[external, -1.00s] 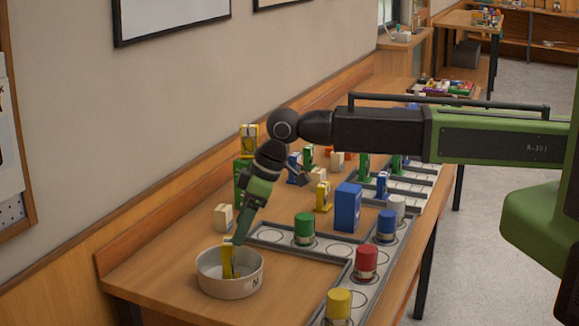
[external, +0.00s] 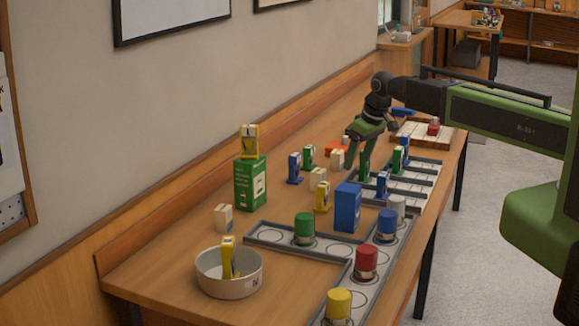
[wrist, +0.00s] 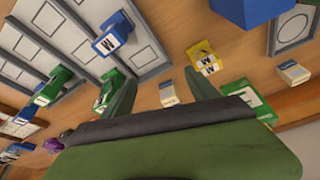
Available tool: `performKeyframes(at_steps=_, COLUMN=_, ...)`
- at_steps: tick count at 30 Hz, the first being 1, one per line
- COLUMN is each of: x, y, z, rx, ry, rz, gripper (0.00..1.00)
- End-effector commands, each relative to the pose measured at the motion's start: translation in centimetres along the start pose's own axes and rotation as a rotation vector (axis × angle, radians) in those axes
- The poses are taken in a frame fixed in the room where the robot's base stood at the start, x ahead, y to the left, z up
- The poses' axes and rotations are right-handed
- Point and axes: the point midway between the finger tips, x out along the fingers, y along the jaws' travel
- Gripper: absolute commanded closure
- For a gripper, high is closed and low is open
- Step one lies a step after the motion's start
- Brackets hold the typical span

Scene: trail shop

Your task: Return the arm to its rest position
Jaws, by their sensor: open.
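My gripper (external: 358,150) is over the far part of the table, above the small cartons; its two green fingers are apart with nothing held between them. In the wrist view the gripper (wrist: 160,88) shows its fingers spread, with wood and a small cream box beyond them. The arm reaches in from the right and bends down at the wrist. The grey bowl (external: 245,286) stands at the table's near left, well away from the gripper. A yellow carton (external: 227,260) stands in the bowl, its top above the rim.
Grey divided trays (external: 275,232) hold green, red, blue and yellow canisters. A blue box (external: 348,208) and a green box (external: 251,184) with a yellow carton on top stand nearby. A wooden tray (external: 440,142) is behind. The wall runs along the left.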

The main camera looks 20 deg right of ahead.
Motion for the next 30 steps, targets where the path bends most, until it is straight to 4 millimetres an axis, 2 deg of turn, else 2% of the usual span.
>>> performKeyframes(at_steps=1, x=-0.6, y=4.4, z=2.4, rx=0.07, ry=-0.02, rz=0.021, gripper=0.31)
performKeyframes(at_steps=3, x=-1.5, y=9.5, z=5.7, rx=0.161, ry=-0.054, rz=0.045, gripper=0.31)
performKeyframes(at_steps=5, x=-2.3, y=13.2, z=8.9, rx=0.239, ry=-0.088, rz=0.062, gripper=0.31)
performKeyframes(at_steps=6, x=-2.9, y=15.1, z=11.1, rx=0.287, ry=-0.112, rz=0.07, gripper=0.31)
performKeyframes(at_steps=9, x=-4.3, y=17.8, z=16.4, rx=0.385, ry=-0.179, rz=0.082, gripper=0.31)
performKeyframes(at_steps=12, x=-5.2, y=16.6, z=19.7, rx=0.419, ry=-0.254, rz=0.076, gripper=0.31)
performKeyframes(at_steps=14, x=-5.5, y=16.2, z=20.6, rx=0.433, ry=-0.287, rz=0.074, gripper=0.31)
performKeyframes(at_steps=30, x=-5.5, y=16.0, z=20.8, rx=0.449, ry=-0.311, rz=0.071, gripper=0.31)
